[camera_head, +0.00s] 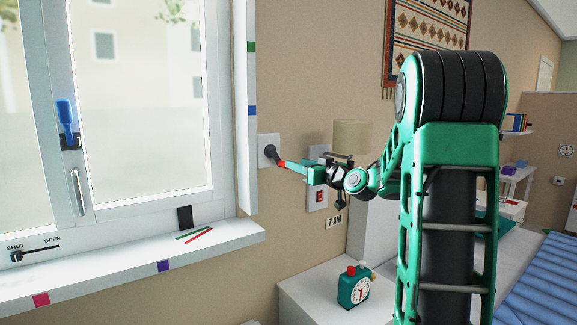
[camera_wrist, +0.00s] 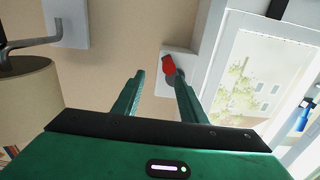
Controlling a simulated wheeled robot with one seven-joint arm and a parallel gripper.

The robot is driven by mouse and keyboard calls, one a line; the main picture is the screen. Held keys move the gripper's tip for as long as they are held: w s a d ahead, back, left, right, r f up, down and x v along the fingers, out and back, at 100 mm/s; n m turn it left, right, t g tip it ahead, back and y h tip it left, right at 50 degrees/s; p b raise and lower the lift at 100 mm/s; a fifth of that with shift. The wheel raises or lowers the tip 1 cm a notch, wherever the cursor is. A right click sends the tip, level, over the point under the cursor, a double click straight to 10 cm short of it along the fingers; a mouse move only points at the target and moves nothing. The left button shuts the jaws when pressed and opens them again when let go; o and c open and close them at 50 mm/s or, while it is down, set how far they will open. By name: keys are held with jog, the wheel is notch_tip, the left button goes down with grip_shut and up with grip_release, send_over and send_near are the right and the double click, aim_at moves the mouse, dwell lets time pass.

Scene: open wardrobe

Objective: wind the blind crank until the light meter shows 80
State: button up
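The crank sits on a white wall plate (camera_head: 263,141) right of the window, with a dark hub (camera_head: 271,152) and a red handle (camera_head: 285,164). My gripper (camera_head: 300,168) is at the handle's right end in the head view. In the wrist view, the two fingers of my gripper (camera_wrist: 157,76) are spread with a gap between them. The red handle (camera_wrist: 168,65) is at the tip of the right finger, not clearly between the fingers. The finger partly hides the crank; contact cannot be told. I cannot make out a light meter reading.
The window sill (camera_head: 130,265) juts out below the crank at left. A red switch (camera_head: 319,197) is on the wall below my gripper. A teal clock (camera_head: 354,288) stands on a white surface below. A beige lampshade (camera_head: 351,141) is close behind my wrist.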

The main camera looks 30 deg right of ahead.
jog(key=w, duration=0.4)
jog(key=w+f, duration=0.1)
jog(key=w, duration=0.1)
jog(key=shift+w+a, duration=0.2)
jog(key=shift+w, duration=0.2)
jog(key=shift+s+r, duration=0.3)
jog(key=shift+s, duration=0.15)
jog(key=shift+c, duration=0.6)
jog(key=shift+s+d+r, duration=0.1)
jog(key=shift+s+d, duration=0.05)
jog(key=shift+s, duration=0.05)
grip_shut()
jog(key=shift+s, duration=0.1)
jog(key=shift+s+d, duration=0.1)
jog(key=shift+d, duration=0.1)
